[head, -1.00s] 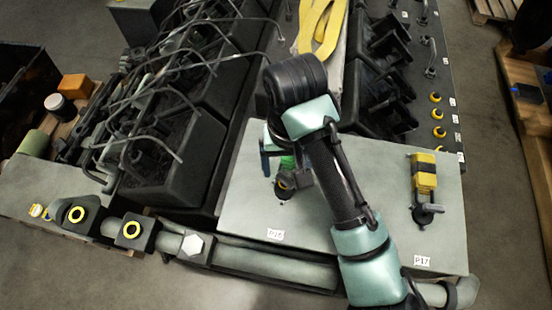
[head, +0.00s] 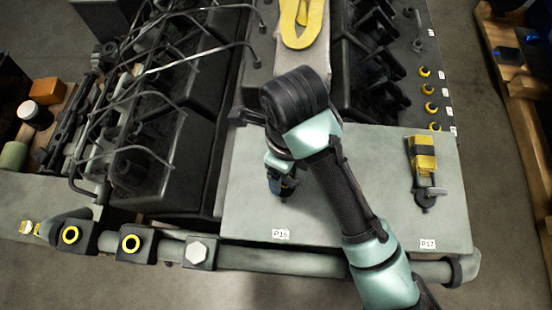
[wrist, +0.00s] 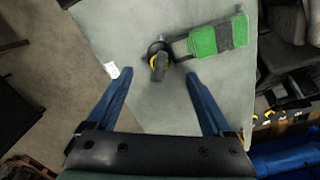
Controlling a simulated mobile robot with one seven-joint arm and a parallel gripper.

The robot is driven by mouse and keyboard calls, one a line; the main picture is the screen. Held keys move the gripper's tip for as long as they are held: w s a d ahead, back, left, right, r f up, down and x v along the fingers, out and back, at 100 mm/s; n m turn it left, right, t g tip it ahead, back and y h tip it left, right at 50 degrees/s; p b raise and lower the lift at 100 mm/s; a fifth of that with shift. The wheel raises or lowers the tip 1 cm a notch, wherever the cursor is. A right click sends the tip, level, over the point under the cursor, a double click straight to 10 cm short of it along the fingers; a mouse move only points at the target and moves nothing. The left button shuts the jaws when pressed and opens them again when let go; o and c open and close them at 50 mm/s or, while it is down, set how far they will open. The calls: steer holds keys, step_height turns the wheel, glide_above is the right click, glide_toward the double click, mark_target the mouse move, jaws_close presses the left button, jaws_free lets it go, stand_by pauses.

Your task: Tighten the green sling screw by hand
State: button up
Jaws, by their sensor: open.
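In the wrist view the green-wrapped sling (wrist: 216,38) lies on the pale plate at upper right, joined to a dark shackle. The sling's screw (wrist: 158,64), dark with yellow on it, is at the shackle's end. My gripper (wrist: 157,76) is open and empty. Its two blue fingers stand apart, their tips just short of the screw and to either side of it in the picture. In the head view my gripper (head: 283,190) is over the plate behind label P16. My arm and gripper hide the green sling and screw there.
A yellow-wrapped sling (head: 424,160) with its shackle stands on the same plate (head: 385,205) by label P17. Dark engine blocks and bent pipes (head: 180,60) are behind and left. A thick pipe (head: 275,258) runs along the plate's front edge.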

steer(key=shift+m, duration=0.4)
steer(key=n, duration=0.3)
steer(key=shift+n, duration=0.4)
steer(key=n, duration=0.3)
steer(key=shift+n, duration=0.4)
steer(key=shift+d+f+n+b, duration=0.1)
steer(key=shift+f+n+b, duration=0.3)
steer(key=shift+n+b, duration=1.2)
steer(key=shift+b, duration=0.35)
steer(key=n+b, duration=0.6)
steer(key=n, duration=0.1)
steer(key=shift+r+n, duration=0.1)
steer(key=shift+n, duration=0.2)
steer(key=n+b, duration=0.2)
steer(key=n, duration=0.1)
steer(key=n+b, duration=0.2)
steer(key=n, duration=0.2)
steer(key=shift+r+n, duration=0.1)
steer(key=shift+n, duration=0.2)
steer(key=shift+r+n, duration=0.2)
steer(key=shift+n, duration=1)
steer(key=n, duration=0.6)
steer(key=shift+n, duration=0.5)
step_height(320, 180, down, 5)
steer(key=b, duration=0.4)
